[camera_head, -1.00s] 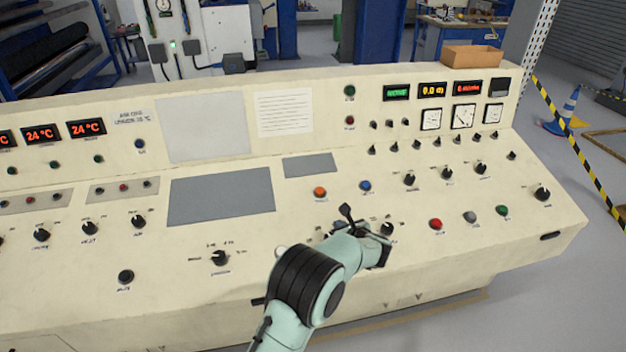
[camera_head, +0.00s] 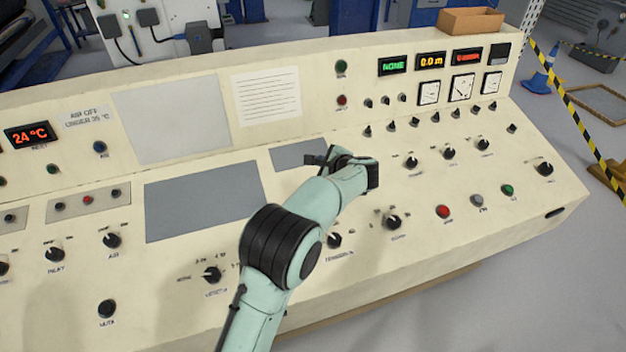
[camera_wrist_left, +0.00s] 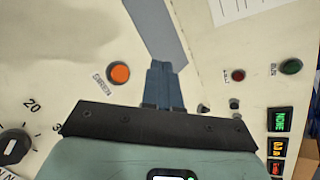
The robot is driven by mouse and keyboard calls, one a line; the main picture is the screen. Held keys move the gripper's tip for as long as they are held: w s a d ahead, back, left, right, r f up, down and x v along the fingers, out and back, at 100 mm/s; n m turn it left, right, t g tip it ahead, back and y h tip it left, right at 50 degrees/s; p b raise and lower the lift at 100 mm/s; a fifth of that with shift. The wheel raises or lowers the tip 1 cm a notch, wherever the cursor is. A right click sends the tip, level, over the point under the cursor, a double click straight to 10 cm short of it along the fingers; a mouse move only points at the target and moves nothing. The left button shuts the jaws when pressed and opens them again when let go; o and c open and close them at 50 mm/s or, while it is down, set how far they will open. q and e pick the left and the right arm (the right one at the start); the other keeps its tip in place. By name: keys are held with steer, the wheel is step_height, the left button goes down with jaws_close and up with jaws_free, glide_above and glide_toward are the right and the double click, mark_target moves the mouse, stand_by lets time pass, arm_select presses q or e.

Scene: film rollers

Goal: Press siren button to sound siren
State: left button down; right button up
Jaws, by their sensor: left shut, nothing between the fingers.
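My left gripper (camera_head: 318,159) is shut and empty over the console, at the right end of a small grey panel (camera_head: 298,153). In the left wrist view its fingers (camera_wrist_left: 162,72) are together and point along a grey panel strip. An orange button (camera_wrist_left: 119,73) with a small label lies on the console to the left of the fingers, apart from them. In the head view my arm hides the orange button. My right gripper is out of view.
The cream console (camera_head: 300,280) carries several knobs. A red button (camera_head: 443,212), a grey button (camera_head: 477,200) and a green button (camera_head: 508,190) sit at the right. Displays (camera_head: 430,61) and dials stand on the upright back panel. A brown box (camera_head: 471,20) is on top.

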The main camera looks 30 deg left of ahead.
arm_select(q)
steer(key=shift+s+d, duration=0.1)
steer(key=shift+d, duration=0.05)
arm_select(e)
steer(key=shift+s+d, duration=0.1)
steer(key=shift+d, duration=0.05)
arm_select(q)
steer(key=f, duration=0.2)
steer(key=a+f+b, duration=0.1)
steer(key=f, duration=0.2)
steer(key=w+f, duration=0.1)
steer(key=f, duration=0.1)
steer(key=shift+w+a+f+b, duration=0.1)
steer(key=shift+a+f+b, duration=0.15)
steer(key=shift+f+b, duration=0.15)
steer(key=shift+f, duration=0.35)
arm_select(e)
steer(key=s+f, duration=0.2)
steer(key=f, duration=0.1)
arm_select(q)
steer(key=shift+w, duration=0.15)
steer(key=shift+a, duration=0.1)
stand_by(0.9)
steer(key=shift+f+b, duration=0.45)
steer(key=shift+b, duration=0.15)
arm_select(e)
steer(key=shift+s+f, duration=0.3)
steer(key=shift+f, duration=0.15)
